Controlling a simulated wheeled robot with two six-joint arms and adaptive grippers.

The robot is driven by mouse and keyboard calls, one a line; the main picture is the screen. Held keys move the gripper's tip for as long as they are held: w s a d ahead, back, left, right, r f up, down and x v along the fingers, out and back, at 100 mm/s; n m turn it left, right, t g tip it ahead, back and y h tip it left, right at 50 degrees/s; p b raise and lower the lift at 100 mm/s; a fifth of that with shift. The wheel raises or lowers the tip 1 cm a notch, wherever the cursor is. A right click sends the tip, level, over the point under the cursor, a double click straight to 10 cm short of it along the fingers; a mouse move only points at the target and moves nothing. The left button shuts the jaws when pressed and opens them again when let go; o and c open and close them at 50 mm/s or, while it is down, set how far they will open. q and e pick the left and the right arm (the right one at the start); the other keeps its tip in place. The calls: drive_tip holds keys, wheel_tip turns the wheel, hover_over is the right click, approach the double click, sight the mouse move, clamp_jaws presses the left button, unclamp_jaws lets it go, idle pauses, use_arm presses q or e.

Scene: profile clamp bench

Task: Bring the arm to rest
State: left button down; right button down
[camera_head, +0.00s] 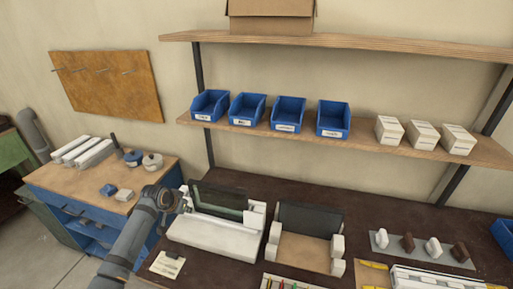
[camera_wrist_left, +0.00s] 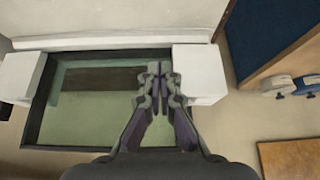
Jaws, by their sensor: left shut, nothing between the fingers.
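My left arm comes in from the lower left of the head view. Its gripper (camera_head: 186,201) is at the left end of a white clamp fixture (camera_head: 213,238) on the dark bench. In the left wrist view the gripper's fingers (camera_wrist_left: 160,70) are together with nothing between them. Below them in that view lies a dark-framed, greenish panel (camera_wrist_left: 95,112) between white blocks (camera_wrist_left: 200,74). I cannot tell whether the fingers touch the fixture. My right gripper is not in view.
A second fixture with a dark back (camera_head: 308,219) stands to the right. A blue cabinet with a wooden top (camera_head: 75,183) is at left. Blue bins (camera_head: 288,113) and white boxes (camera_head: 423,135) sit on the shelf above. A paper note (camera_head: 167,264) lies at the bench's front left.

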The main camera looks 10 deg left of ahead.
use_arm(q)
drive_tip(key=shift+m+g, duration=0.3)
drive_tip(key=shift+g, duration=0.1)
drive_tip(key=s+d+f, duration=0.2)
drive_tip(key=s, duration=0.1)
drive_tip(key=s+d, duration=0.1)
drive_tip(key=d, duration=0.1)
drive_tip(key=shift+s+d+f, duration=0.1)
drive_tip(key=shift+s+f, duration=0.15)
drive_tip(key=shift+f, duration=0.15)
drive_tip(key=s+d+r+g+y, duration=0.1)
drive_tip(key=s+d, duration=0.3)
drive_tip(key=s, duration=0.8)
drive_tip(key=s+d+r+g, duration=0.1)
drive_tip(key=s+d, duration=0.4)
drive_tip(key=s, duration=0.7)
wheel_tip(320, 180, down, 27)
drive_tip(key=s+a+n+g+b, duration=0.1)
drive_tip(key=s+a+b, duration=0.1)
drive_tip(key=a+b, duration=0.15)
drive_tip(key=s+f+g+b, duration=0.1)
drive_tip(key=s+f+b, duration=0.2)
drive_tip(key=s+f, duration=1.6)
wheel_tip(320, 180, down, 3)
drive_tip(key=shift+a+f+b, duration=0.1)
drive_tip(key=shift+a+b, duration=0.2)
drive_tip(key=shift+b, duration=0.1)
